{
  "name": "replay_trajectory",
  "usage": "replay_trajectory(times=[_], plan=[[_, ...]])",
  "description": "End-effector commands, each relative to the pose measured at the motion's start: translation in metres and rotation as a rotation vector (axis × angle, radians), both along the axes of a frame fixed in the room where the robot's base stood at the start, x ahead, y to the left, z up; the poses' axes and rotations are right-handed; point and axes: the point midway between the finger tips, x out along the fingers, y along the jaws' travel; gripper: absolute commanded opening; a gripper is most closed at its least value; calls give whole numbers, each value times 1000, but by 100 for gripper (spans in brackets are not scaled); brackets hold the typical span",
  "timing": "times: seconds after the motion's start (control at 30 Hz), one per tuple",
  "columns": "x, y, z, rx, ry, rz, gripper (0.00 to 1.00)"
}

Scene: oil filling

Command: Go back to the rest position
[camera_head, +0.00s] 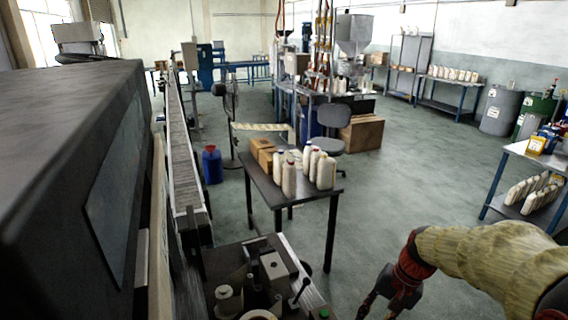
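My gripper (376,297) is at the bottom right, at the end of my arm, which is wrapped in a tan sleeve with a red band. It points down and to the left over open floor. The fingers are dark and partly cut off by the lower picture edge, so I cannot make out whether they are open or shut. I see nothing clearly held in it. No other object belongs to the task.
A dark table (262,184) with several white bottles stands ahead. A conveyor (186,150) runs along the left, beside a large dark machine (70,150). A labelling machine (262,285) is at bottom centre. A blue-legged shelf (513,207) stands right. Floor between is clear.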

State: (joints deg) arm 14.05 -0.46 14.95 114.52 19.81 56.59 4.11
Motion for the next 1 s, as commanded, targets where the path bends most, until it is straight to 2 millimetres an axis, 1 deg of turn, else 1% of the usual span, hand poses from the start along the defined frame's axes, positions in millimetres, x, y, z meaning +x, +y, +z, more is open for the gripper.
replay_trajectory(times=[0.03, 0.2, 0.4, 0.6, 0.7, 0.77, 0.9, 1.0], plan=[[-15, 2, 12, -37, -30, 44, 29], [-58, 1, 40, -155, -117, 176, 29], [-103, 3, 68, -276, -228, 302, 29], [-140, 8, 93, -368, -350, 383, 29], [-154, 13, 106, -395, -413, 407, 29], [-159, 17, 115, -402, -452, 415, 29], [-162, 24, 135, -414, -526, 426, 29], [-164, 27, 140, -415, -549, 432, 29]])
